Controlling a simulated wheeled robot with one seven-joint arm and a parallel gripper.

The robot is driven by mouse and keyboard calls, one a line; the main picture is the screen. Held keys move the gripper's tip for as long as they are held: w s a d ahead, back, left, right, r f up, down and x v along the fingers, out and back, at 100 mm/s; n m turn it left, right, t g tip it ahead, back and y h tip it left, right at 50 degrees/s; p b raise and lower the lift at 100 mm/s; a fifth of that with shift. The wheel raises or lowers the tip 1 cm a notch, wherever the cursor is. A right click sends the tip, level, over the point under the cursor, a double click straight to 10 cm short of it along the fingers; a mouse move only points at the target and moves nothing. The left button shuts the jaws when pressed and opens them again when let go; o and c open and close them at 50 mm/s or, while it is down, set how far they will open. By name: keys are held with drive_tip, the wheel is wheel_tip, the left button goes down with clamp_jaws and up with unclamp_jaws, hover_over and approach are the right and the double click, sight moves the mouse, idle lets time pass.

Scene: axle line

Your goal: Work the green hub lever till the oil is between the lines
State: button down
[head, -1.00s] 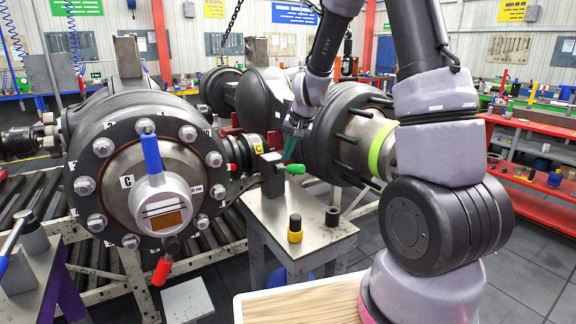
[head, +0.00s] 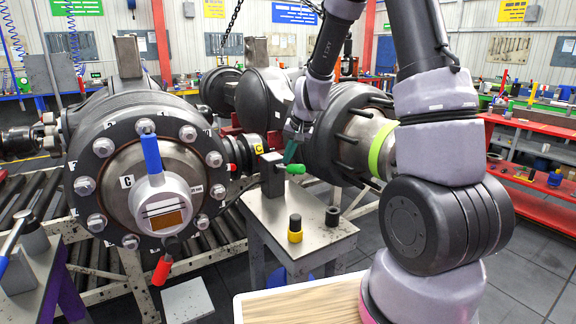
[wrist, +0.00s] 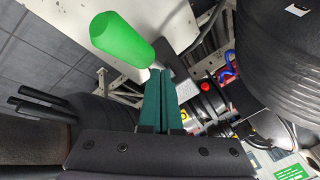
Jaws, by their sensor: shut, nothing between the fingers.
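The green lever knob (head: 296,169) sticks out to the right from a dark block on a small metal stand. It also fills the upper left of the wrist view (wrist: 122,38). My gripper (head: 290,160) is just above and behind the knob. Its teal fingers (wrist: 160,72) are shut together and empty, with tips close beside the knob's narrow end; I cannot tell whether they touch. The large bolted hub (head: 100,147), marked C, faces me at left. Its grey gauge housing has an amber window (head: 165,217); the oil level against any lines is too small to read.
A blue handle (head: 151,153) and a red handle (head: 162,269) are on the hub. A studded hub (head: 335,130) is close behind my gripper.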

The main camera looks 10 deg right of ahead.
sight(290, 166)
drive_tip(key=shift+s+d+f, duration=0.1)
drive_tip(key=shift+s+f, duration=0.2)
drive_tip(key=shift+f, duration=0.5)
drive_tip(key=shift+s+d+f, duration=0.1)
drive_tip(key=shift+s+f, duration=0.15)
drive_tip(key=shift+f, duration=0.5)
idle(1.3)
idle(0.5)
drive_tip(key=shift+w+a+r, duration=0.1)
drive_tip(key=shift+w+r, duration=0.15)
drive_tip(key=shift+r, duration=0.5)
drive_tip(key=shift+w+a+r, duration=0.1)
drive_tip(key=shift+w+r, duration=0.2)
drive_tip(key=shift+r, duration=0.5)
drive_tip(key=shift+w+a+r, duration=0.1)
drive_tip(key=shift+w+r, duration=0.15)
drive_tip(key=shift+r, duration=0.5)
drive_tip(key=shift+w+a+r, duration=0.1)
drive_tip(key=shift+w+r, duration=0.1)
drive_tip(key=shift+r, duration=0.4)
drive_tip(key=shift+w+a+r, duration=0.1)
drive_tip(key=shift+w+r, duration=0.15)
drive_tip(key=shift+r, duration=0.4)
drive_tip(key=shift+w+r, duration=0.2)
drive_tip(key=shift+r, duration=0.4)
drive_tip(key=shift+w+r, duration=0.15)
drive_tip(key=shift+r, duration=0.35)
